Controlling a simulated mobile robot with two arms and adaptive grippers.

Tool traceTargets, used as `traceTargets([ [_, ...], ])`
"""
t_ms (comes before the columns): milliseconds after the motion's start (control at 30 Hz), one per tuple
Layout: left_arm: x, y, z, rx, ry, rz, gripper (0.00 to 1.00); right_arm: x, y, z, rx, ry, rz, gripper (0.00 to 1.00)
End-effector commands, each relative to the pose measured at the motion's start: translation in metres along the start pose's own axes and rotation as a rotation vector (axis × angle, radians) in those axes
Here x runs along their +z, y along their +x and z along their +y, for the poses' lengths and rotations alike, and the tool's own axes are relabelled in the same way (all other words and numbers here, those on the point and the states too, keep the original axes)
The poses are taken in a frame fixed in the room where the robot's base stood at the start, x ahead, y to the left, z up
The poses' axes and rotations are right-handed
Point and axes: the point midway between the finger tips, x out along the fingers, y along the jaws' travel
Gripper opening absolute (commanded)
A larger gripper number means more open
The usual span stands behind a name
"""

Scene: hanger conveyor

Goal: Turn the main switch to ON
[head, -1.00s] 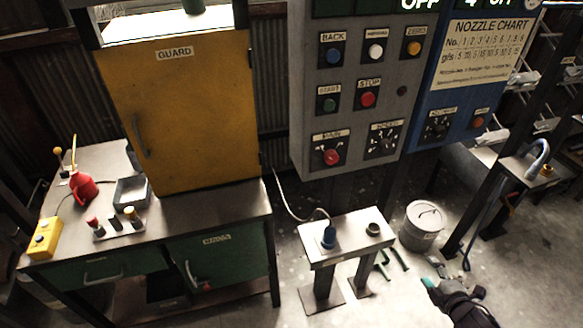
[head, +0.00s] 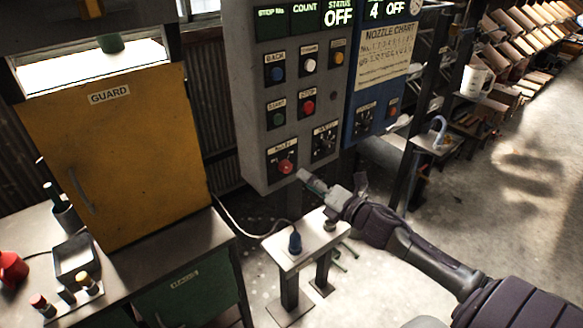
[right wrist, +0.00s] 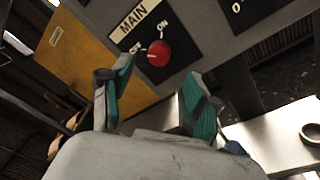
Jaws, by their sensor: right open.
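The main switch is a red round knob (head: 285,167) at the lower left of the grey control panel (head: 258,135). In the right wrist view the knob (right wrist: 158,54) sits under a MAIN label, with OFF and ON marks above it. I cannot clearly tell which mark it points to. My right gripper (head: 303,177) is just right of the knob in the head view, apart from it. In the right wrist view its two teal-padded fingers (right wrist: 158,98) are spread and empty, with the knob beyond them. My left gripper is not in view.
Above the knob are start, stop and other buttons, with a selector dial (head: 324,141) to its right. Displays on top read OFF. A small stand (head: 308,242) with a blue plug is below. A yellow guard door (head: 115,165) stands left.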

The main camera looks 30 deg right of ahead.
Motion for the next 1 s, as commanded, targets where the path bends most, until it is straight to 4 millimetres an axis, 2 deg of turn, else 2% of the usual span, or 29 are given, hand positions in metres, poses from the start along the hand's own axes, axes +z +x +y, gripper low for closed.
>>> traceTargets([
  [100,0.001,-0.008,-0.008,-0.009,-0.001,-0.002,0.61,0.003,0.024,0.003,0.003,0.001,-0.004,0.61],
  [300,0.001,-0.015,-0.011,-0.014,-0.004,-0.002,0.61,0.002,0.052,0.002,0.001,0.002,-0.002,0.61],
  [500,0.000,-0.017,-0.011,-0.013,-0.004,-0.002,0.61,0.000,0.065,0.001,0.000,0.001,0.000,0.61],
  [767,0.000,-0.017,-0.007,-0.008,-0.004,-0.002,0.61,-0.001,0.065,0.000,0.000,0.001,0.001,0.61],
  [867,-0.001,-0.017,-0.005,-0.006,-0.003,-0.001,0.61,-0.001,0.065,0.000,0.000,0.001,0.001,0.48],
  [1000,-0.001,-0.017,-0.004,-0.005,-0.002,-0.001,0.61,-0.001,0.065,0.000,0.000,0.001,0.001,0.24],
])
